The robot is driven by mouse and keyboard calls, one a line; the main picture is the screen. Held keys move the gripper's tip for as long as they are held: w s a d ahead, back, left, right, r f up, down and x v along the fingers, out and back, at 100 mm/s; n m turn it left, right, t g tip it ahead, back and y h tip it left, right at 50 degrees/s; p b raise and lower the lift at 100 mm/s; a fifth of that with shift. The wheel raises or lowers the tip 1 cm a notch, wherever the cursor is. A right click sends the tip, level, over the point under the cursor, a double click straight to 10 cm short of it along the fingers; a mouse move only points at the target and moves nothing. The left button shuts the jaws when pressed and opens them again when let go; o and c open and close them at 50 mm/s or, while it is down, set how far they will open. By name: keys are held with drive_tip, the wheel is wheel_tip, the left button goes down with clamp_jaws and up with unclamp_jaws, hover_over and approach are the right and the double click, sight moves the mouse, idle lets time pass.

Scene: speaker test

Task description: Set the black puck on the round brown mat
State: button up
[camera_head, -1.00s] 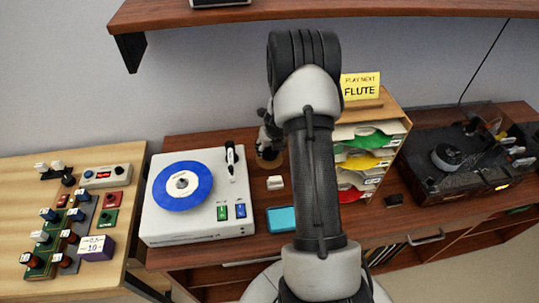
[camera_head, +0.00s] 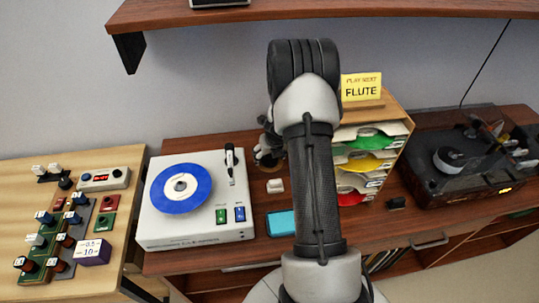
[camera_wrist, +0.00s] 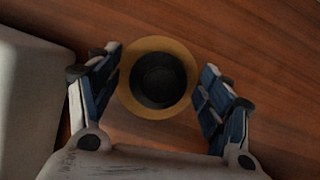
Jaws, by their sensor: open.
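The round brown mat (camera_wrist: 158,45) lies on the wooden cabinet top and shows as a ring in the wrist view. The black puck (camera_wrist: 158,82) appears within that ring, roughly centred on the mat. My gripper (camera_wrist: 160,95) is open, its two blue-grey fingers to the left and right of the mat, with a gap between each finger and the puck. In the head view my gripper (camera_head: 268,148) is partly behind my arm, right of the white turntable. The puck cannot be made out there.
The white turntable (camera_head: 160,228) with a blue record stands left of my gripper. A small white block (camera_head: 275,186) and a cyan box (camera_head: 281,223) lie in front. A sleeve rack (camera_head: 394,150) with a FLUTE sign stands right, and a shelf (camera_head: 320,10) hangs above.

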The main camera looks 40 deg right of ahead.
drive_tip(key=shift+r, duration=0.1)
drive_tip(key=shift+r, duration=0.35)
drive_tip(key=p+v, duration=0.6)
drive_tip(key=v, duration=0.5)
drive_tip(key=s+a+r+n+t+y, duration=0.1)
drive_tip(key=s+a+r+n+y, duration=0.15)
drive_tip(key=a+r+n, duration=1.55)
drive_tip(key=s+a+r+n, duration=0.4)
drive_tip(key=s+a+n, duration=0.2)
drive_tip(key=s+n, duration=0.4)
drive_tip(key=s+a+r+n, duration=0.4)
drive_tip(key=s+a+n, duration=0.1)
drive_tip(key=s+n, duration=0.6)
drive_tip(key=shift+a+n+h, duration=0.35)
drive_tip(key=shift+n, duration=0.35)
